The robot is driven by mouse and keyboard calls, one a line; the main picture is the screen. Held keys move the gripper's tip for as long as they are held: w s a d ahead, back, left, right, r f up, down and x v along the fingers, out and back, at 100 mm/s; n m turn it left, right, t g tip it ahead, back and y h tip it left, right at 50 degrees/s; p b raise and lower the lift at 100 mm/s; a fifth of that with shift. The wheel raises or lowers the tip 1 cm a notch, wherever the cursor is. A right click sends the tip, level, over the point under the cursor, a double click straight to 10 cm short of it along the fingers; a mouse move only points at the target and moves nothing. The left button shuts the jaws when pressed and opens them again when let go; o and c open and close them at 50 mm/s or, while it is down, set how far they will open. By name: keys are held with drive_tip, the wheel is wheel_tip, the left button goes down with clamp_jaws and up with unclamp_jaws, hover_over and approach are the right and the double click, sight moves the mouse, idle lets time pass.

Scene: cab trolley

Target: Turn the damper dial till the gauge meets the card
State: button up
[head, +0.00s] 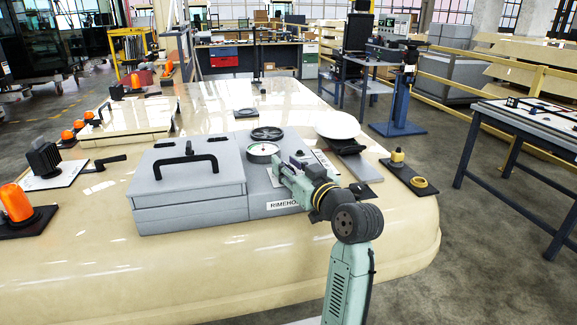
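A round white gauge (262,149) sits on the grey box (262,187) on the cream surface; its needle is too small to read. A black spoked wheel (267,133) lies behind the gauge; I cannot tell whether it is the damper dial. My gripper (283,165) is low over the box, just right of and in front of the gauge. Its fingers are too small to tell open from shut, and it hides what lies beneath. A white card-like patch (326,160) shows partly behind my arm; I cannot tell whether it is the card.
A grey lidded case (190,190) with a black handle adjoins the box at left. A white round dish (337,124) and a black plate with yellow parts (408,176) are at right. Orange lamps (17,203) stand at far left. The front of the cream surface is clear.

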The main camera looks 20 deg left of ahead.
drive_tip(key=shift+d, duration=0.1)
drive_tip(key=v, duration=1.2)
